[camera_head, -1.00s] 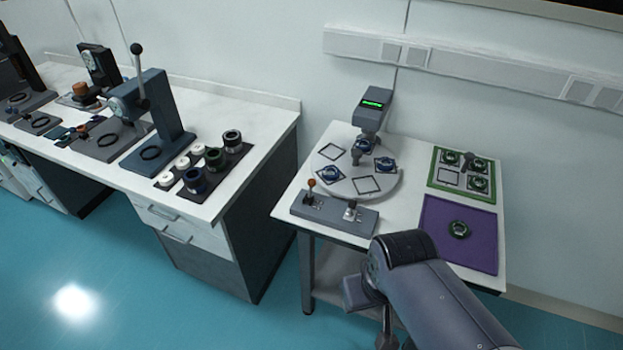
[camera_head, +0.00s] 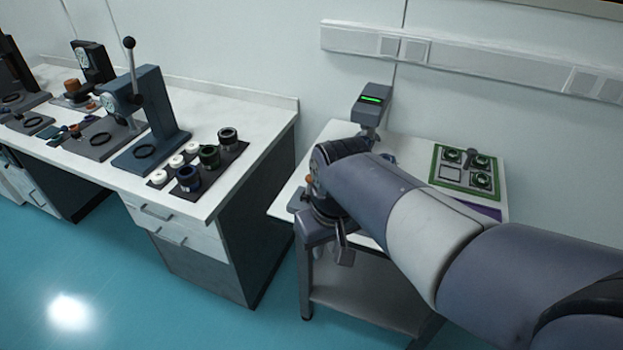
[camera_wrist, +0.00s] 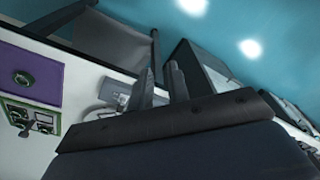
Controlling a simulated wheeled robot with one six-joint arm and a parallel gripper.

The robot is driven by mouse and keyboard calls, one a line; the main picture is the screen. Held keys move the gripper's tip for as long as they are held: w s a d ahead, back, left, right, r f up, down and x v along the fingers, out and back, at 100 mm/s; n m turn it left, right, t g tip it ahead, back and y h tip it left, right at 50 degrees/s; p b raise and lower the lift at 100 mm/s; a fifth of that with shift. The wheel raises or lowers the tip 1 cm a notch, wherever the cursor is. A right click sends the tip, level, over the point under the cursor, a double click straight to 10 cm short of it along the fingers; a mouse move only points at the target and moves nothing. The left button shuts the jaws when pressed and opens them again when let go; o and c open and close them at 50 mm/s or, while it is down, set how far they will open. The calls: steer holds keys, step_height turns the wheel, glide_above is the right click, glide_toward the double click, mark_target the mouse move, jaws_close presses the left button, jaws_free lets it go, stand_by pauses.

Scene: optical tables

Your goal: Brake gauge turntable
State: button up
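The gauge head with a lit green display (camera_head: 371,103) stands at the back of the right table. My arm hides almost all of the turntable and the lever box in the head view; a bit of a blue part (camera_head: 391,158) shows past it. In the wrist view, a grey box (camera_wrist: 116,97), which looks like the lever box, and a pale curved edge show beside my fingers. My gripper (camera_wrist: 163,78) is open and empty, its two fingers apart. In the head view it hangs near the table's front left edge, partly hidden by my wrist.
A green-framed tray (camera_head: 467,168) with green-ringed parts stands at the back right. The purple mat (camera_wrist: 42,70) holds one ring (camera_wrist: 22,78). The left bench (camera_head: 235,103) carries presses and a dark tray of parts. A floor gap separates the two tables.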

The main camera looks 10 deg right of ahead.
steer(key=w+a+f+n+b, duration=0.1)
steer(key=w+a, duration=0.2)
steer(key=w+a+f+g+b, duration=0.1)
steer(key=w+a+f+b, duration=0.1)
steer(key=w+a, duration=0.1)
steer(key=w+a+f+n+b, duration=0.1)
steer(key=w+a+b, duration=0.1)
steer(key=w, duration=0.3)
steer(key=shift+w+a+f+n+g, duration=0.1)
steer(key=shift+a+f+n+g, duration=0.1)
steer(key=shift+a, duration=0.25)
steer(key=shift+w+a+f+n+g, duration=0.1)
steer(key=shift+a+f, duration=0.05)
steer(key=shift+a, duration=0.3)
jaws_close()
steer(key=shift+a, duration=0.1)
steer(key=shift+r, duration=0.1)
